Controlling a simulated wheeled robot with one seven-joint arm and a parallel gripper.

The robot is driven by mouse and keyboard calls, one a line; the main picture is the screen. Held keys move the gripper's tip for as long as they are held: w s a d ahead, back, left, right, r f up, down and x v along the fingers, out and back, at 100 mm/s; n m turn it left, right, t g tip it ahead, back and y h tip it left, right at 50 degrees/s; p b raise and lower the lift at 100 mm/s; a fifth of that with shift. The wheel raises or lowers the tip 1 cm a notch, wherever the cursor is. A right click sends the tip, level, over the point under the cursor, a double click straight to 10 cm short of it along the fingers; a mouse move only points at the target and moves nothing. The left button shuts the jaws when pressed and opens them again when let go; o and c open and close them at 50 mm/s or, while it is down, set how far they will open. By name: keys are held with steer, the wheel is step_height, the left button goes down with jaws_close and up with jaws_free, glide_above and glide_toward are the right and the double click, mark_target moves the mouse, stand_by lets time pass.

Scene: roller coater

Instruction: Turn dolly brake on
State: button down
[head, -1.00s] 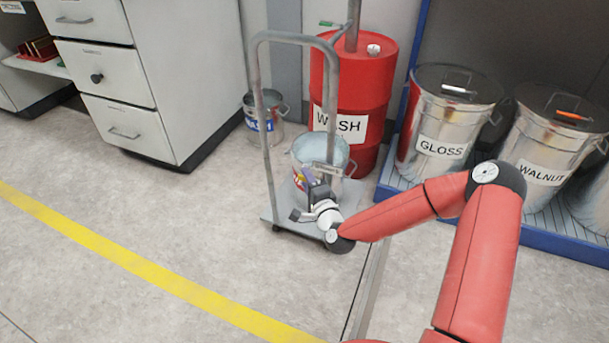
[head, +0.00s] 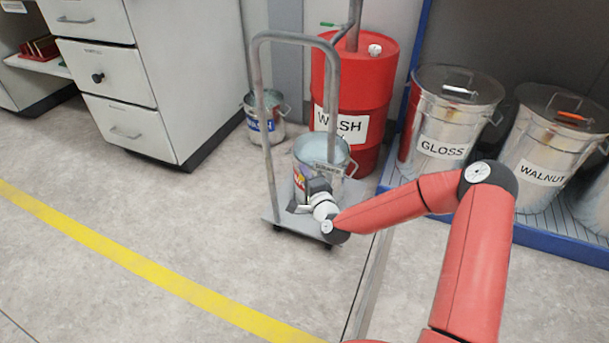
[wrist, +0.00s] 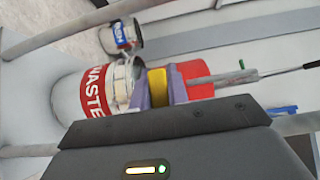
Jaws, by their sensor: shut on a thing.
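The dolly (head: 282,228) is a grey platform cart with a tall tubular handle; it stands on the floor in front of the red drum. A metal bucket (head: 305,152) sits on its platform, and its red WASTE label shows in the wrist view (wrist: 94,90). My gripper (head: 316,186) is low over the dolly, in front of the bucket. In the wrist view its purple-grey fingers (wrist: 158,88) are shut on a small yellow piece (wrist: 157,82). I cannot tell whether this is the brake lever; my gripper hides it in the head view. A small grey plate (head: 328,169) shows just above my gripper.
The red WASH drum (head: 385,95) stands close behind the dolly. GLOSS (head: 441,145) and WALNUT (head: 540,178) bins stand on a blue-edged rack at the right. Another bucket (head: 264,126) and white drawers (head: 120,75) are at the left. The front-left floor is clear.

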steer(key=shift+f, duration=0.1)
steer(key=s+d+f+n+g+h+p, duration=0.1)
steer(key=d+f+n+g+h+p, duration=0.3)
steer(key=f+n+g+h, duration=0.2)
steer(key=shift+s+n+g+h+p, duration=0.25)
steer(key=shift+n+g+h+p, duration=0.1)
steer(key=shift+n+h, duration=0.3)
stand_by(0.6)
stand_by(0.5)
steer(key=c, duration=1.4)
jaws_free()
steer(key=shift+f, duration=0.1)
steer(key=shift+o, duration=0.2)
steer(key=shift+d, duration=0.1)
